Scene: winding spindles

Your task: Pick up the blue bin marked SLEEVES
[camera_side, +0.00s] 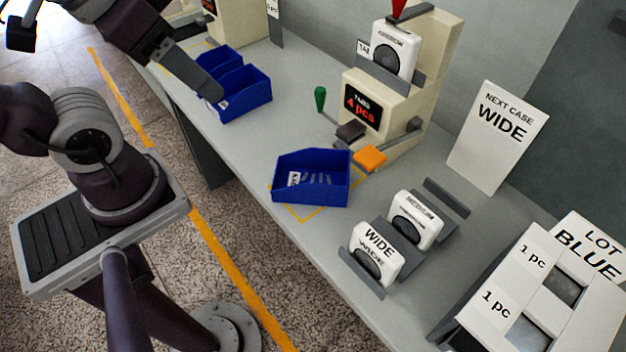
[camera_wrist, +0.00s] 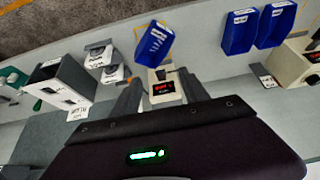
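Three blue bins are in view. One blue bin (camera_side: 325,190) stands alone mid-bench on a yellow-outlined spot, with a white label and something pale inside; it also shows in the wrist view (camera_wrist: 155,45). Two more blue bins stand side by side farther along the bench, a nearer one (camera_side: 250,97) and a farther one. In the wrist view they are at upper right (camera_wrist: 240,32) (camera_wrist: 278,24), each with a white label. I cannot read any bin label. My gripper (camera_wrist: 160,84) has its fingers apart with nothing held. In the side view (camera_side: 205,85) it overlaps the paired bins.
A cream machine (camera_side: 385,115) with a red "4 pcs" display, green-knobbed lever and orange pad stands behind the lone bin. White spindle blocks (camera_side: 378,252) marked WIDE and MEDIUM, a NEXT CASE WIDE sign (camera_side: 497,135) and a LOT BLUE box (camera_side: 545,290) are to its right.

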